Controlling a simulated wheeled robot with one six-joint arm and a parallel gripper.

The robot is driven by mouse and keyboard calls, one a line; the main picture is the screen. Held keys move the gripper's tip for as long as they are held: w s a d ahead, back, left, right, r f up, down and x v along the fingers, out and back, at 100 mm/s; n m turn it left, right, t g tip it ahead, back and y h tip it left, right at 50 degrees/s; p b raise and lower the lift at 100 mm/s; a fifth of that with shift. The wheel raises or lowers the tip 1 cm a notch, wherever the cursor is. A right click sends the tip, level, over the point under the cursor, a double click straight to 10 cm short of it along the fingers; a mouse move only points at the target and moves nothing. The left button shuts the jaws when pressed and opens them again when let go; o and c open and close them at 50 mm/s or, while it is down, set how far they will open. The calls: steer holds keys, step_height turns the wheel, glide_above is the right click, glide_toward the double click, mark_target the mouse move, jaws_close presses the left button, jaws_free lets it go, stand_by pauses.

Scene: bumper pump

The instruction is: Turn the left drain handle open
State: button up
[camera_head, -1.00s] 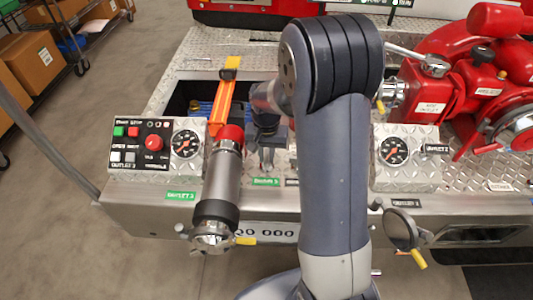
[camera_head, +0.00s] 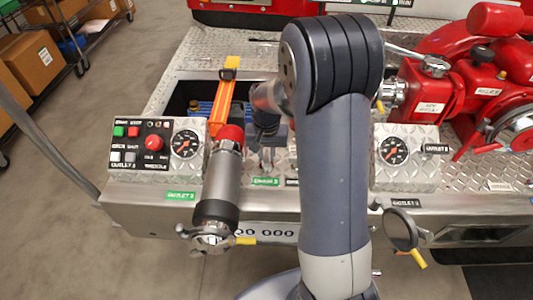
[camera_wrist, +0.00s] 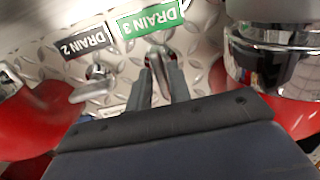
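The left drain handle (camera_wrist: 158,66) is a small metal lever beside the green DRAIN 3 label (camera_wrist: 150,17). The label also shows in the head view (camera_head: 265,181). My gripper (camera_wrist: 160,76) is at this handle, with one dark finger on each side of the lever. I cannot tell whether the fingers touch it. In the head view my gripper (camera_head: 267,158) is low at the panel, and the handle is mostly hidden there. The second drain handle (camera_wrist: 92,88), by the black DRAIN 2 label (camera_wrist: 84,40), stands apart from my fingers.
A large capped metal outlet pipe (camera_head: 222,180) with a red collar stands close left of my gripper. A control box (camera_head: 140,145) and gauge (camera_head: 186,144) are further left. Another gauge (camera_head: 393,150) and a red pump (camera_head: 440,100) are on the right.

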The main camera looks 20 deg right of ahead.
mark_target(266, 157)
steer(key=shift+o, duration=1.3)
steer(key=shift+r, duration=0.1)
step_height(266, 157, up, 11)
steer(key=shift+f, duration=0.2)
step_height(266, 157, down, 10)
steer(key=shift+f, duration=0.45)
steer(key=shift+r+m, duration=0.15)
steer(key=shift+m, duration=0.35)
steer(key=shift+r, duration=0.35)
